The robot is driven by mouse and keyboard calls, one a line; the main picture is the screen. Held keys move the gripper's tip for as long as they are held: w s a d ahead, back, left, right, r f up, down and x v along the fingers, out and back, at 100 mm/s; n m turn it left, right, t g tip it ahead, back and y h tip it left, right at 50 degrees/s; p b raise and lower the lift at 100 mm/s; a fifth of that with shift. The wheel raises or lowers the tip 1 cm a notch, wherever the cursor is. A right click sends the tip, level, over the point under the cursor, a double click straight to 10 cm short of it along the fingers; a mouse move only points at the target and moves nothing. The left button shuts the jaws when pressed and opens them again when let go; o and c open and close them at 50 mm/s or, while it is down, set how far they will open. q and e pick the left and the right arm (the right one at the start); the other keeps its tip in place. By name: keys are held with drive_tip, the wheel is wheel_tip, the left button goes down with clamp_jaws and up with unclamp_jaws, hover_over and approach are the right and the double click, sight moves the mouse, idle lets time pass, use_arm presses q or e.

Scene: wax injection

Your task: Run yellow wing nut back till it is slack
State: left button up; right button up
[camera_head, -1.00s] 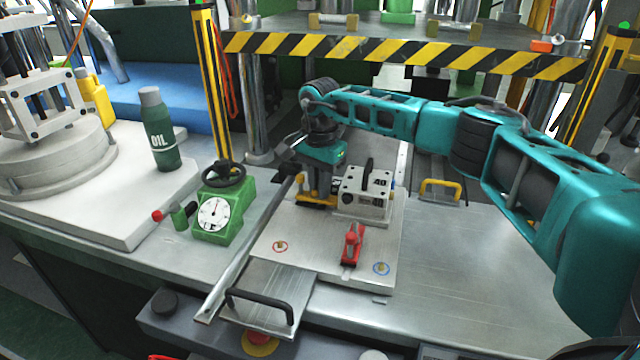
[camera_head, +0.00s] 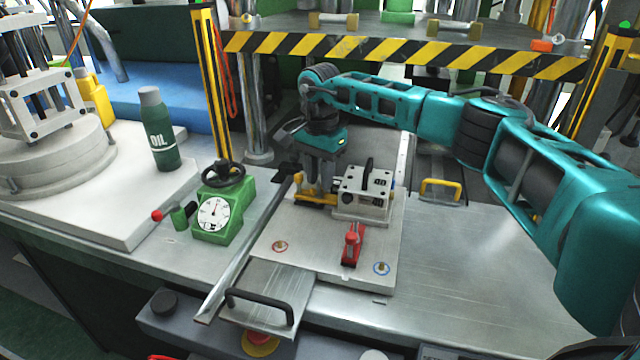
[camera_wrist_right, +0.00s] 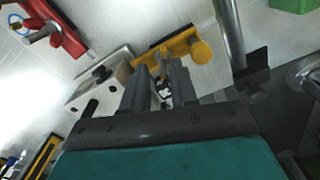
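A yellow clamp-like part (camera_head: 316,198) stands on the steel plate, on the left of a pale metal block (camera_head: 362,194). It shows in the right wrist view (camera_wrist_right: 201,51) just beyond my fingertips. I cannot make out a separate yellow wing nut; the fingers may hide it. My right gripper (camera_head: 314,184) points down over the yellow part, close to it. In the right wrist view the right gripper (camera_wrist_right: 161,72) has its two fingers apart, with a gap between them. Whether they touch the yellow part cannot be told. My left gripper is not in view.
A red clamp (camera_head: 352,245) stands at the plate's front. The block has a black handle on top. A green dial gauge (camera_head: 222,212) with a black handwheel and an oil bottle (camera_head: 158,130) are to the left. A striped beam (camera_head: 400,52) spans overhead.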

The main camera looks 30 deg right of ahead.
sight(320, 191)
wheel_tip(320, 191, up, 10)
drive_tip(key=shift+r, duration=0.15)
drive_tip(key=shift+s, duration=0.1)
idle(0.6)
